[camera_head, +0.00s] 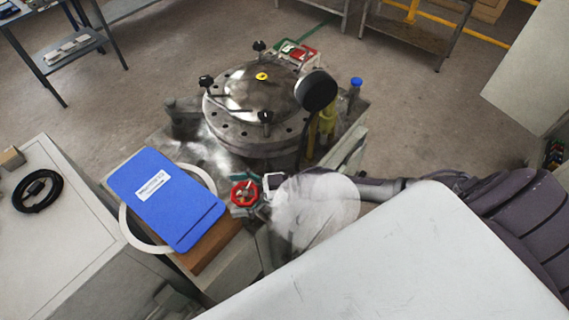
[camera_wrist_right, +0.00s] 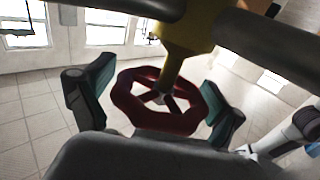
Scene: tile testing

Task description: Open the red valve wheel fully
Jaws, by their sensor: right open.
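The red valve wheel (camera_head: 244,193) is beside the round metal test vessel, near its front edge in the head view. It also shows large in the right wrist view (camera_wrist_right: 160,100), on a stem below a yellow valve body (camera_wrist_right: 186,35). My right gripper (camera_head: 256,184) is at the wheel, its arm coming in from the right. In the right wrist view its teal-padded fingers are spread, one on either side of the wheel. Whether the pads touch the rim I cannot tell. My left gripper is in neither view.
The round metal vessel (camera_head: 262,100) with clamps stands just behind the wheel. A blue clipboard (camera_head: 167,198) lies left of the wheel, over a white ring (camera_head: 130,232). A grey cabinet (camera_head: 70,225) with a coiled black cable (camera_head: 38,190) stands at left. Open floor lies behind.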

